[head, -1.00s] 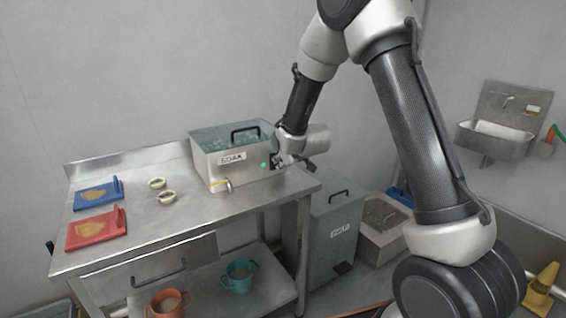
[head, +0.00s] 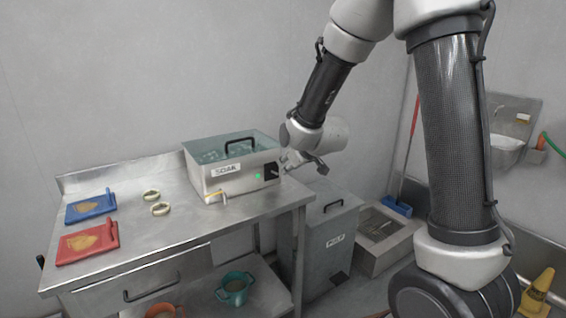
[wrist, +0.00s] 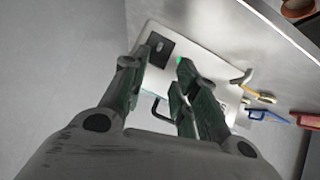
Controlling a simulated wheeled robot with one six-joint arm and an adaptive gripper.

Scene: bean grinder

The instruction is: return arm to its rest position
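My gripper (head: 304,163) is at the end of my raised arm, just right of the SOAK box's right end and its dark switch panel. In the wrist view my gripper (wrist: 157,72) has its two green-padded fingers apart with nothing between them. The SOAK box (head: 240,180), a steel tank with a glassy lid and black handle, stands on the steel table. A green light shows on its front. The box (wrist: 180,75) also shows beyond the fingers in the wrist view. Any contact between fingers and box cannot be made out in the head view.
The steel table (head: 175,235) carries a blue tray (head: 85,211), a red tray (head: 75,251) and two pale rings. A PULP bin (head: 325,255) stands below my gripper. A sink (head: 508,150) hangs at right.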

